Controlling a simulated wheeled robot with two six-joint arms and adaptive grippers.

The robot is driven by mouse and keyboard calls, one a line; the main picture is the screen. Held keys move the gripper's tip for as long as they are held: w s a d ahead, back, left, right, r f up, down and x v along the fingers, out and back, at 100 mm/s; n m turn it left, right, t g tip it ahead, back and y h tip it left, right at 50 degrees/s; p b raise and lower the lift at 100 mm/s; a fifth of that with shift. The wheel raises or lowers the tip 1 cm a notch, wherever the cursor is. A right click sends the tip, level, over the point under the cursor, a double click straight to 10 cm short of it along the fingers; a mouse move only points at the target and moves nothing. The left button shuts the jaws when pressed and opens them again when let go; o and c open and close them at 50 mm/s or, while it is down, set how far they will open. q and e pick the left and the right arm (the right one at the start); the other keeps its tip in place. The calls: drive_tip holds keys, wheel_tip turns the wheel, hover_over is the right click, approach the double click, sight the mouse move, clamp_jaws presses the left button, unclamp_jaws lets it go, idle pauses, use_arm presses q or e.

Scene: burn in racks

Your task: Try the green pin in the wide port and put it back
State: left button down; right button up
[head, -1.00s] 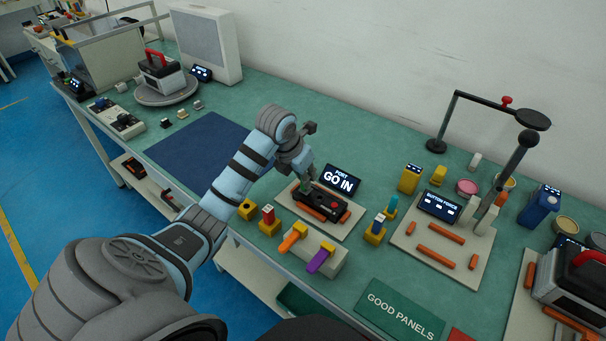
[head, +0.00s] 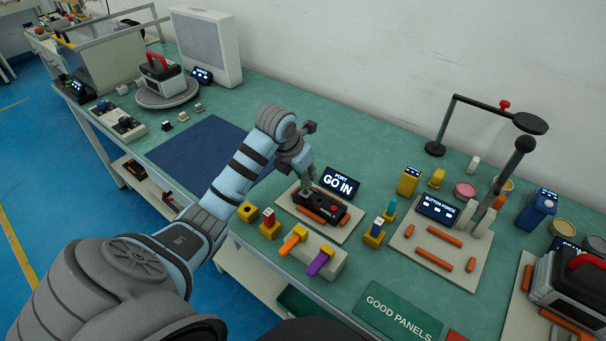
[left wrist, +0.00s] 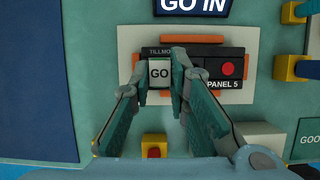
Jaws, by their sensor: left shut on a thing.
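My left gripper (head: 304,189) is shut on a pin whose pale top reads GO (left wrist: 159,73). Its fingers hide the pin's sides, with a little green showing in the head view. Gripper and pin are over the left end of a black panel (head: 330,209) marked PANEL 5, with a red button, lying on a pale plate (left wrist: 128,40) between orange bars. The port is hidden under the pin, so I cannot tell how deep the pin sits. The screen (head: 341,182) reads PORT GO IN. A yellow holder (head: 247,211) with a dark hole stands empty. My right gripper is out of view.
A yellow holder with a red pin (head: 269,217) stands beside the empty one. A pale block (head: 328,262) with orange and purple tags is in front. Blue and teal pieces in yellow holders (head: 374,239) stand right. A blue mat (head: 200,145) lies clear on the left.

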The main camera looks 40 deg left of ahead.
use_arm(q)
drive_tip(key=shift+r+p, duration=2.3)
drive_tip(key=shift+r, duration=0.5)
